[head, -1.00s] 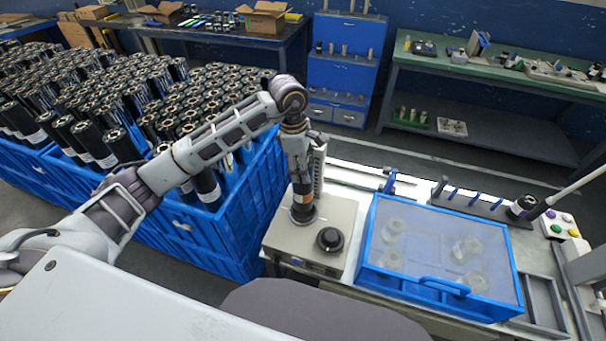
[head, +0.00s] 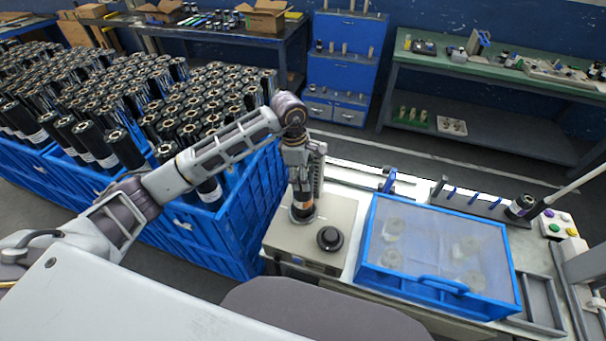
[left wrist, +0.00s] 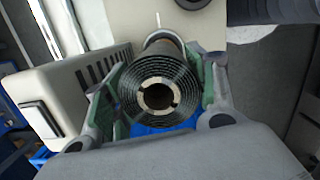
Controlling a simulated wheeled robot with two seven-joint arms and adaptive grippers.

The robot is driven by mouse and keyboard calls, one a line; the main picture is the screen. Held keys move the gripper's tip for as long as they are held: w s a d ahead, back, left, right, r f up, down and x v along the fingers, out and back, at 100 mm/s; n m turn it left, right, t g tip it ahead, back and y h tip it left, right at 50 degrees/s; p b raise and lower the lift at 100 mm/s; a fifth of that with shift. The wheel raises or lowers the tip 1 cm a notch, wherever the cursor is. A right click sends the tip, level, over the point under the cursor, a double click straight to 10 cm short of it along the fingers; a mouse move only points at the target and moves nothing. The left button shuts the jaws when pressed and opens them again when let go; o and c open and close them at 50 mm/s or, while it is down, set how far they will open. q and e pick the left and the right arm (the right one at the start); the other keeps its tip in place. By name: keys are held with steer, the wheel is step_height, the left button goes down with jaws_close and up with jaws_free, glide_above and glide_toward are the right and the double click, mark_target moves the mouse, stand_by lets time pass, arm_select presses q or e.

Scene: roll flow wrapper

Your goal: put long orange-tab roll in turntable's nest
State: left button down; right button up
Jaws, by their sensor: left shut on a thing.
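My left gripper (head: 301,184) is shut on a dark roll (head: 302,200) with an orange band. It holds the roll upright over the round dark seat of the turntable's nest (head: 302,216), on the beige machine (head: 336,223). The roll's lower end appears to be at the seat; whether it touches the bottom is hidden. In the left wrist view, the green-padded fingers of the gripper (left wrist: 160,98) clasp both sides of the roll (left wrist: 134,94), seen end-on with its hollow core. My right gripper is not in view.
A black knob (head: 330,239) sits in front of the nest. A blue-framed clear cover (head: 440,255) is to the right. Blue crates (head: 235,235) full of dark rolls stand at left.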

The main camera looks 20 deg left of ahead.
arm_select(q)
steer(key=c, duration=0.9)
jaws_free()
steer(key=shift+f, duration=0.15)
steer(key=shift+c, duration=0.2)
steer(key=o, duration=0.4)
steer(key=shift+o, duration=0.2)
steer(key=shift+s+a+r+b, duration=0.1)
steer(key=shift+a+r+b, duration=0.3)
steer(key=shift+r, duration=1.65)
steer(key=shift+w+a+r+b, duration=0.15)
steer(key=shift+r+b, duration=0.35)
steer(key=shift+r, duration=1.5)
steer(key=shift+s+a+r+b, duration=0.15)
steer(key=shift+a+r+b, duration=0.25)
steer(key=shift+r, duration=1.65)
